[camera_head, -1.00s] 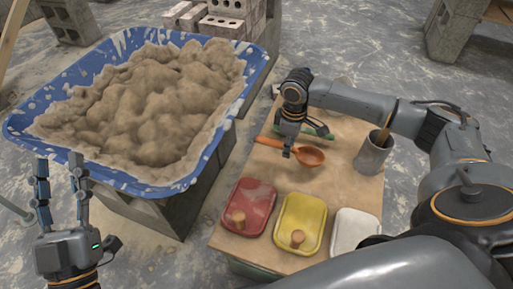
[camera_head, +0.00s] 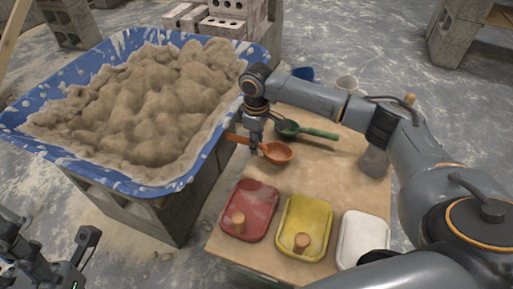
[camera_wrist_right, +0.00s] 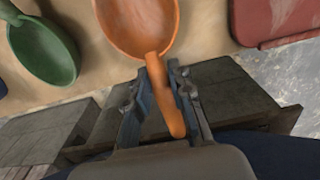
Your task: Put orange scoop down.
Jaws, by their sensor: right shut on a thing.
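The orange scoop (camera_head: 277,153) has a round bowl and a handle pointing left, over the left edge of the small table (camera_head: 318,178). My right gripper (camera_head: 256,143) is shut on the handle near the bowl. In the right wrist view the scoop (camera_wrist_right: 138,22) shows its handle between the two fingers of the right gripper (camera_wrist_right: 168,80). The scoop is low over the table top; I cannot tell whether it touches. My left gripper (camera_head: 52,243) is open and empty at the bottom left, away from the table.
A green scoop (camera_head: 289,129) lies just behind the orange one. Red (camera_head: 262,202), yellow (camera_head: 318,218) and white (camera_head: 361,232) trays line the table's front. A blue tub of mortar (camera_head: 100,178) stands to the left on blocks. Bare table shows right of the orange scoop.

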